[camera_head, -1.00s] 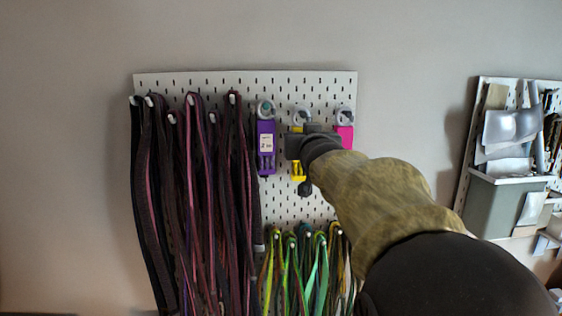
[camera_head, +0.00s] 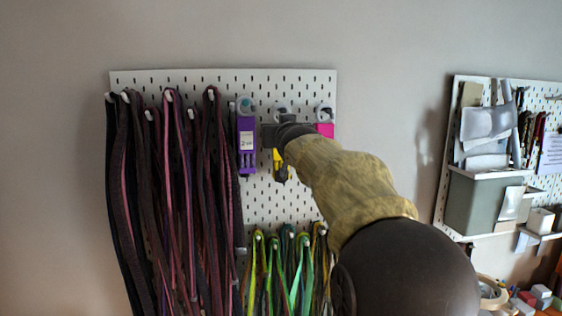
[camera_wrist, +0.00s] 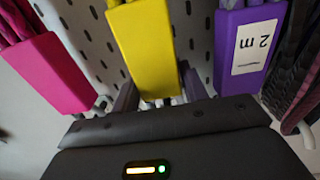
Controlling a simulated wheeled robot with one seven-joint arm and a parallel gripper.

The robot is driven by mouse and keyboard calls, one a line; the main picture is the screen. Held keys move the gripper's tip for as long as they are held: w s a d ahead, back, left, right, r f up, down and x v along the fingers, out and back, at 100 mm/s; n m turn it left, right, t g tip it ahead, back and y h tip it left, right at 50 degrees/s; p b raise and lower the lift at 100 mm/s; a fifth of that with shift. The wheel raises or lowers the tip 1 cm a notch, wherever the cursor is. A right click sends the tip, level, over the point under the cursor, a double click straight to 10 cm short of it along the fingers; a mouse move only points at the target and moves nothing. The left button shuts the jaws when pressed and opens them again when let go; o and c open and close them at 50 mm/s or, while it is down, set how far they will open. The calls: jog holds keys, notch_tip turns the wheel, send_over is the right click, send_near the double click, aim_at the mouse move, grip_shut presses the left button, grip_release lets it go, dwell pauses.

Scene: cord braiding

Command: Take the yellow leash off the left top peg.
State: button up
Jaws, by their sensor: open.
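The yellow leash holder (camera_head: 279,162) hangs from the middle one of three upper pegs, between a purple holder (camera_head: 246,140) and a pink one (camera_head: 326,131). My gripper (camera_head: 275,136) is in front of the yellow holder and hides most of it; only its lower part shows. In the wrist view, the picture is turned over: the yellow holder (camera_wrist: 145,45) is in the middle, the pink (camera_wrist: 48,72) at left and the purple (camera_wrist: 247,45) at right. My open fingers (camera_wrist: 157,95) stand on either side of the yellow holder's near end. Whether they touch it is unclear.
Dark maroon cords (camera_head: 180,200) hang along the left of the white pegboard (camera_head: 225,78). Green and yellow cords (camera_head: 285,265) hang below. A second board with a grey bin (camera_head: 480,205) is at right. Neighbouring holders are close on both sides.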

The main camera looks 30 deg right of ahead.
jog(key=shift+w, duration=0.25)
dwell(0.3)
grip_shut()
